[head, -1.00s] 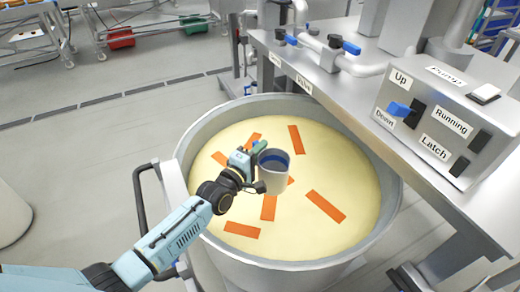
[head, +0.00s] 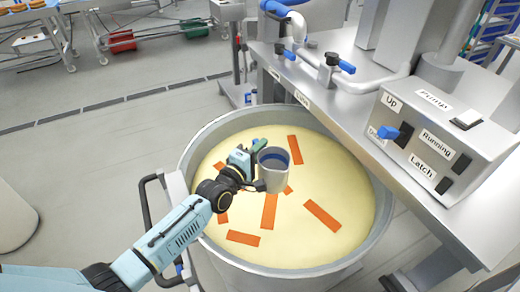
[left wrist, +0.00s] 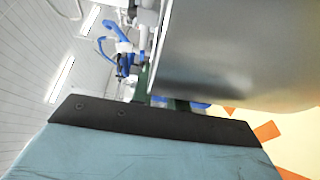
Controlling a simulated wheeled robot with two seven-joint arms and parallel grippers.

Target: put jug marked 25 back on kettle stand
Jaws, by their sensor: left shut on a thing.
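A small grey metal jug (head: 273,178) with a blue inside is in the grip of my left gripper (head: 252,160), above the large round kettle (head: 190,165). The jug looks upright, with its open top facing up. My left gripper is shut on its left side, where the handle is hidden. In the left wrist view the jug's grey wall (left wrist: 235,50) fills the upper right. No 25 mark can be read on it. The metal stand (head: 330,110) beside the kettle carries pipes and blue-handled valves. My right gripper is out of view.
The kettle holds pale yellow liquid with several orange strips. A control box (head: 430,140) labelled Up, Down, Running and Latch sits on the stand at right. A pipe with a blue end (head: 285,8) rises at the stand's far end. Open floor lies to the left.

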